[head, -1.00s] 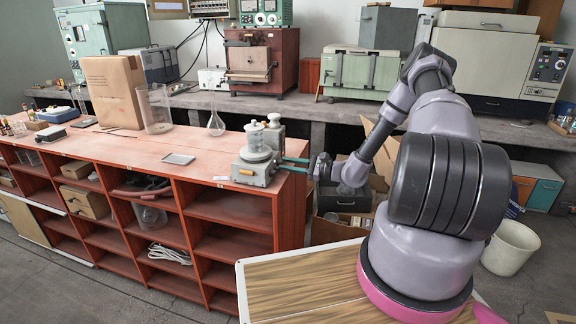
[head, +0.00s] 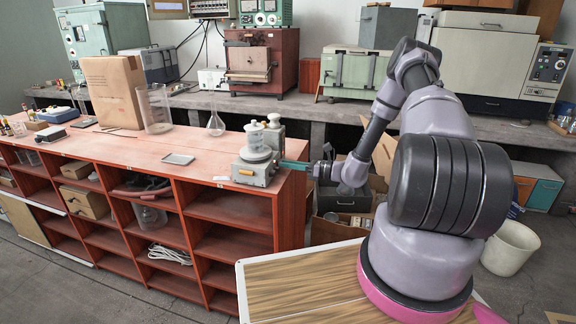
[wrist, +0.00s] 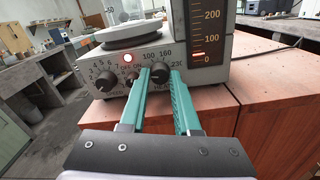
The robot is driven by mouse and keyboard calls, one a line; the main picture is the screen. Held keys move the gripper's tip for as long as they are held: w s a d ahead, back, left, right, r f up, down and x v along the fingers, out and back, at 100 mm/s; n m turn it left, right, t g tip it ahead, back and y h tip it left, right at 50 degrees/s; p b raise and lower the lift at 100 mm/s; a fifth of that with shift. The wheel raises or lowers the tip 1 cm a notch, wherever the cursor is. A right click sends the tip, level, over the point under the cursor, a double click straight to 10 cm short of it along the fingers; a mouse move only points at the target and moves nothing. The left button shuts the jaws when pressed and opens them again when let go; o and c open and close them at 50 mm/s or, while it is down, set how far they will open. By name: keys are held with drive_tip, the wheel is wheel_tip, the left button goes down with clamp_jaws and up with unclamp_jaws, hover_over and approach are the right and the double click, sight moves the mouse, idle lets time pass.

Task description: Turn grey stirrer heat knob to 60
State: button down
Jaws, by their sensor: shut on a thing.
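The grey stirrer (head: 255,170) stands at the right end of the red-topped cabinet, with its control panel facing my gripper. In the wrist view, its right-hand heat knob (wrist: 160,72) is dark, under a scale reading 100, 160 and 230. The exact pointer direction is hard to read. My gripper (wrist: 159,76) has its teal fingers on either side of this knob, shut on it. The fingers also show in the head view (head: 290,164).
A vertical scale (wrist: 211,35) marked 0 to 200 has a red glow near 0. A small grey tray (head: 178,158), a glass flask (head: 215,122) and a glass jar (head: 155,110) stand left on the cabinet top. Open floor and boxes lie right of the cabinet.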

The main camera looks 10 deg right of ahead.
idle(0.3)
drive_tip(key=shift+d, duration=0.1)
drive_tip(key=c, duration=0.9)
unclamp_jaws()
drive_tip(key=v, duration=1)
drive_tip(key=shift+s+d, duration=0.25)
drive_tip(key=shift+d, duration=0.05)
